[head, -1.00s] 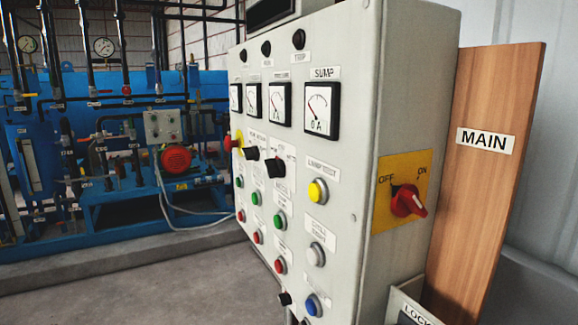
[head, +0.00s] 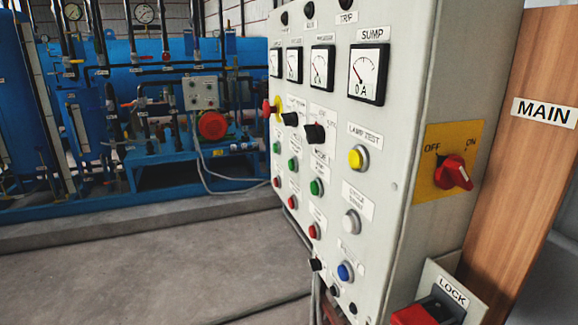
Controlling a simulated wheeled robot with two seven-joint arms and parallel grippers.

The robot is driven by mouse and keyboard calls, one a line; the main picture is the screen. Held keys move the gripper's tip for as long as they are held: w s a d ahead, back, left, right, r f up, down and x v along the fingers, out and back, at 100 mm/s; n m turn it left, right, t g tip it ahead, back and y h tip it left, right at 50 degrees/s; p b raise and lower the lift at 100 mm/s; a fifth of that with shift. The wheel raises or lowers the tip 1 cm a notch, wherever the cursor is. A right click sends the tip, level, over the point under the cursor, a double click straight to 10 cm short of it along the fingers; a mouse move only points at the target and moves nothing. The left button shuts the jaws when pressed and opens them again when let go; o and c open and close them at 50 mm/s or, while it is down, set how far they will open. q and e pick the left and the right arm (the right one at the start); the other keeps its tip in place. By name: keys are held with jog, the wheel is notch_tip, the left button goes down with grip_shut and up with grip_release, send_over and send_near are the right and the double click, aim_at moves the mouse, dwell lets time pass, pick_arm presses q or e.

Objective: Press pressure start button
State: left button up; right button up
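A grey control panel (head: 400,125) fills the right of the head view. Its front holds green buttons, including a nearer one (head: 316,187) and a farther one (head: 293,164), with red buttons below, such as the nearer red button (head: 314,231). A yellow button (head: 358,158) is labelled LAMP TEST; a white button (head: 351,222) and a blue button (head: 345,272) sit below it. The small labels are too blurred to tell which button is pressure start. Neither gripper is in view.
A red MAIN switch (head: 454,173) is on the panel's side, by a wooden board (head: 530,120). A LOCK box (head: 448,290) stands low at right. Blue autoclave machinery (head: 110,90) is behind. The concrete floor (head: 150,270) at left is clear.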

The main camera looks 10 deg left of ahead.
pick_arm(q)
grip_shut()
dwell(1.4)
